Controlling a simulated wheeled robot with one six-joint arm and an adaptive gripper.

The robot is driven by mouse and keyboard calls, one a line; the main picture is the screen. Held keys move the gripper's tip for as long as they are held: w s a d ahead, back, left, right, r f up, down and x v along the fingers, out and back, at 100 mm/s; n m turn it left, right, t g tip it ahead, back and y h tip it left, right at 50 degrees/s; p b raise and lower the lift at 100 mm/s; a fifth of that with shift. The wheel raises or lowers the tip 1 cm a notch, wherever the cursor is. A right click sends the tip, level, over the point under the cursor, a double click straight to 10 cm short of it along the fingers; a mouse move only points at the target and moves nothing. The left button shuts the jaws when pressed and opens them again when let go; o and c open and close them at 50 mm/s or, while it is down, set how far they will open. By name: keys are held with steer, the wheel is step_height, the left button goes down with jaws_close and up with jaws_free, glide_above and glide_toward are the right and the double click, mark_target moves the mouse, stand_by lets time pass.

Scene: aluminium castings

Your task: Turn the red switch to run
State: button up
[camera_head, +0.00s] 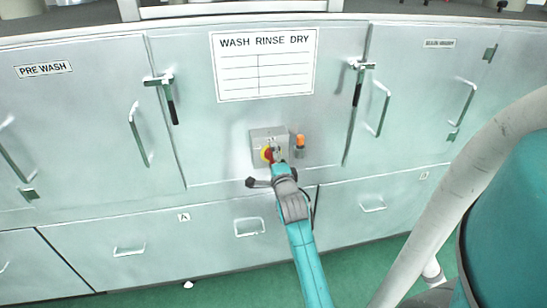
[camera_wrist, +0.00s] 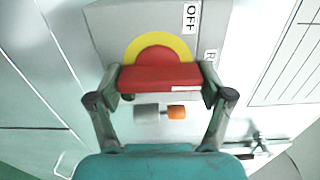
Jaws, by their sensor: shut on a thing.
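The red switch (camera_wrist: 158,76) sits on a yellow disc (camera_wrist: 187,50) on the front of a grey box (camera_wrist: 110,25). In the wrist view its red bar lies level across the picture. An OFF label (camera_wrist: 191,16) is beside the disc, and a second label (camera_wrist: 210,56) below it shows only an R. My gripper (camera_wrist: 160,80) has a finger at each end of the red bar and is shut on it. In the head view the switch (camera_head: 266,155) is partly hidden by my gripper (camera_head: 275,158).
An orange-tipped part (camera_head: 300,141) sticks out just right of the box. Door latches with dark handles (camera_head: 170,103) (camera_head: 358,87) flank the middle panel. A WASH RINSE DRY sign (camera_head: 265,78) is above.

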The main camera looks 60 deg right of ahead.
steer(key=o, duration=1.1)
steer(key=v, duration=1.2)
steer(key=shift+s, duration=0.1)
